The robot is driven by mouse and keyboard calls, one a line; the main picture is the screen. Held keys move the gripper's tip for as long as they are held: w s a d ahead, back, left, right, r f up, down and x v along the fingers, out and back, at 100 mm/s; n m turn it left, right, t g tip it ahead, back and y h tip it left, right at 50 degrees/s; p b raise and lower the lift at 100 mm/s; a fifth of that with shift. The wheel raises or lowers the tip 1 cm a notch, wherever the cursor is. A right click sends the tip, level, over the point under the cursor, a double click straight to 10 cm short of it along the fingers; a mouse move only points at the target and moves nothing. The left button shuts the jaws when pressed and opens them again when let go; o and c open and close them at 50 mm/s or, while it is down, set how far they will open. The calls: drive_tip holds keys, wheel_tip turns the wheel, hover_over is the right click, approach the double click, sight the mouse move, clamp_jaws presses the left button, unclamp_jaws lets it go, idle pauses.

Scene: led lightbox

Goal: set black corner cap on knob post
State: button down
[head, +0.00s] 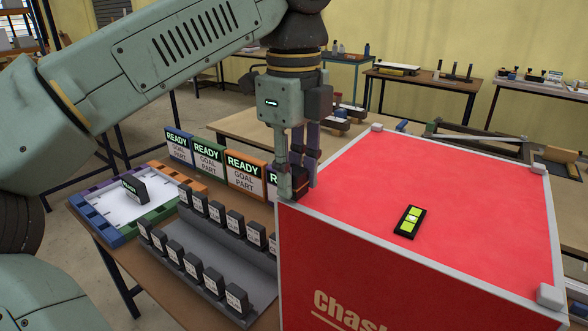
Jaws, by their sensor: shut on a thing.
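A large red box (440,190) with pale edging stands at the right. Pale corner caps sit on its top at the back left (377,127), back right (540,168) and front right (550,296). My gripper (298,186) points down at the box's near-left top corner, shut on a small dark piece that appears to be the black corner cap (300,190). The fingers hide most of the piece. I cannot tell whether it touches the box. I cannot make out a knob post; that corner is hidden behind the fingers.
A black panel with yellow-green segments (410,221) lies on the box top. At left, a grey stepped rack (215,250) holds several dark labelled blocks. Behind it stand "READY" signs (208,158). A colour-edged tray (110,210) holds one dark block. Benches line the back.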

drive_tip(key=shift+f, duration=0.4)
drive_tip(key=c, duration=1.2)
unclamp_jaws()
drive_tip(key=shift+r, duration=0.1)
